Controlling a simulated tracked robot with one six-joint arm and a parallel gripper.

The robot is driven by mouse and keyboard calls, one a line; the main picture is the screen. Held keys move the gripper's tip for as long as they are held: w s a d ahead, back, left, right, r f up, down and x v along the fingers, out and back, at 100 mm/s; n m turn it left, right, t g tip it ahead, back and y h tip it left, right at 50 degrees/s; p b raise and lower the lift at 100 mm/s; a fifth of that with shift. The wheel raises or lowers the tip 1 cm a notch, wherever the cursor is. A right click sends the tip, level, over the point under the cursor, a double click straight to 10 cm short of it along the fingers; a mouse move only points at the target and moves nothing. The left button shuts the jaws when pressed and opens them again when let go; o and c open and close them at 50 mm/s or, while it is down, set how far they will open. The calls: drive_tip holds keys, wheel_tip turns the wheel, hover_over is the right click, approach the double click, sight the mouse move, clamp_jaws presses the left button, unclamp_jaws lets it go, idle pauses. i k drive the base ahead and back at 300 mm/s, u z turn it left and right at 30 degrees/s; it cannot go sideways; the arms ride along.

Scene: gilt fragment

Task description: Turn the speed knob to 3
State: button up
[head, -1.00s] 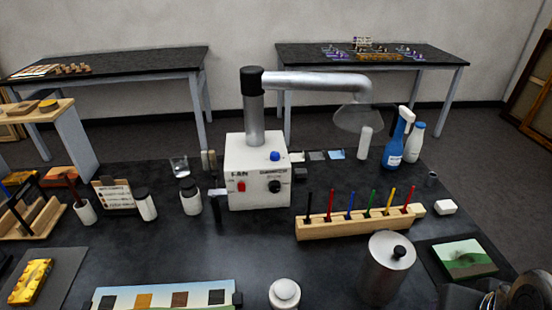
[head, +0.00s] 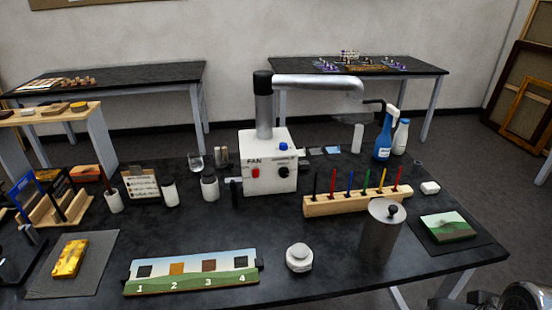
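The white fan box (head: 268,160) stands upright near the middle of the dark table, with a thick grey pipe rising from its top. Its front reads FAN above a red switch (head: 256,172). A round black knob (head: 283,172) is on the right of the front face, under lettering too small to read; I cannot make out its setting. A blue button (head: 284,146) sits above that lettering. My gripper is not in view; only dark parts, probably of my arm, show at the bottom right corner, well away from the box.
In front of the box are a numbered panel (head: 192,274), a white lidded jar (head: 299,257) and a metal canister (head: 380,235). A wooden rack (head: 318,207) of coloured tools stands right of it, jars (head: 210,187) left. Bare tabletop lies before the box.

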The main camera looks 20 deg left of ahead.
sight(283, 146)
drive_tip(key=k, duration=0.85)
drive_tip(key=u, duration=1.6)
drive_tip(key=i, duration=1.65)
